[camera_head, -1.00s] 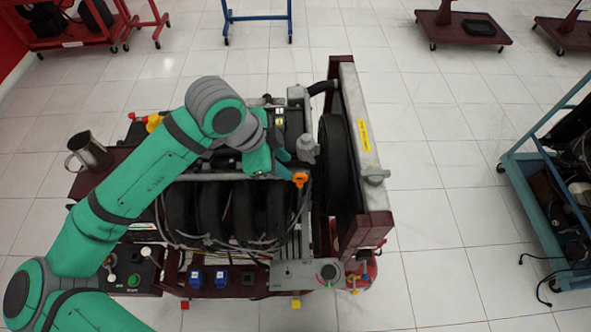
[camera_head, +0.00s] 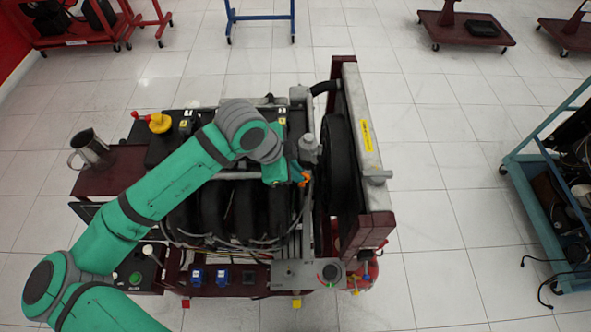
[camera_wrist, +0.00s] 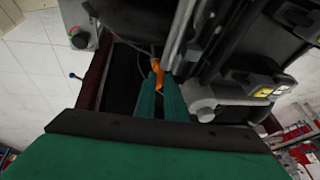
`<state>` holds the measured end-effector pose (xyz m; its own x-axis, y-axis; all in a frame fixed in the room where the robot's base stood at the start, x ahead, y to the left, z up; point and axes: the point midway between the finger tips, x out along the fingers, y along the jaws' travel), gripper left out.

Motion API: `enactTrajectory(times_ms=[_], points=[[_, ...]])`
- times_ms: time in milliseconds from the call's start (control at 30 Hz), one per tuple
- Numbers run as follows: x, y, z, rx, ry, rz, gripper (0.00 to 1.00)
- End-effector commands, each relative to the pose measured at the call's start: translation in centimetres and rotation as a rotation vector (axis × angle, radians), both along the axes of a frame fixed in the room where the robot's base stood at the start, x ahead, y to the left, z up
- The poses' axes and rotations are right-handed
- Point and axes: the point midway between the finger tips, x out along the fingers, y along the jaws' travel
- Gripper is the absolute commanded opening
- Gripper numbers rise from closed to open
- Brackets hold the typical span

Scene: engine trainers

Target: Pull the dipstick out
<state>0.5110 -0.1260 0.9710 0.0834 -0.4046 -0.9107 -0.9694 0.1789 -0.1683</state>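The dipstick's orange handle (camera_head: 304,178) stands at the right end of the engine's black ribbed manifold, beside the radiator. It also shows in the wrist view (camera_wrist: 158,75), right at my fingertips. My gripper (camera_head: 290,177) reaches the handle from the left. In the wrist view its two green fingers (camera_wrist: 160,88) point at the handle, with the lower part of the orange between their tips. I cannot tell whether the fingers press on it. The dipstick's rod is hidden.
The engine trainer's radiator (camera_head: 368,140) stands close to the right of the handle. A grey metal cap (camera_head: 308,146) is just behind it. A metal mug (camera_head: 91,150) stands at the left, and a teal cart (camera_head: 540,190) is at the far right.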

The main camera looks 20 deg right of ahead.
Motion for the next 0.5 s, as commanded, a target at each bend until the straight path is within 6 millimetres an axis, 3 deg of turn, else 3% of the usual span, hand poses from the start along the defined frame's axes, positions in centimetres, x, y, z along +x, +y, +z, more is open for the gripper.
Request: enactTrajectory(times_ms=[233,500], points=[[0.2,0.1,1.3,0.001,-0.004,0.005,0.00],[0.3,0.1,7.0,0.000,-0.006,0.006,0.00]])
